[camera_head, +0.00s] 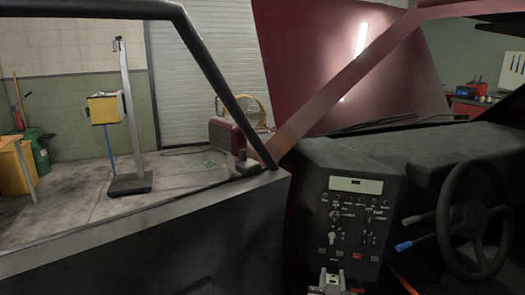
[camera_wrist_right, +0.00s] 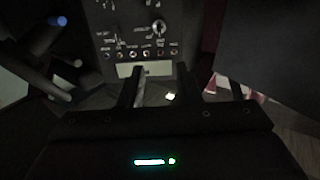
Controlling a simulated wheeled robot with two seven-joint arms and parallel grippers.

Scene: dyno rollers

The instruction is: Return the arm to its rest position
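My right gripper (camera_head: 332,278) shows at the bottom edge of the head view, low in front of the black control panel (camera_head: 350,215) of the vehicle's dashboard. In the right wrist view its dark fingers (camera_wrist_right: 158,75) stand apart with nothing visible between them. The same panel, with its knobs and switches, shows upside down beyond the fingers in that dark view (camera_wrist_right: 135,35). Most of my right arm is out of the head view. My left gripper is not in view.
A black steering wheel (camera_head: 476,222) and a blue-tipped lever (camera_head: 404,246) are right of the panel. The open vehicle door (camera_head: 150,250) fills the lower left. Beyond it stand a yellow box on a post (camera_head: 104,108) and a green bin (camera_head: 36,150) on open floor.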

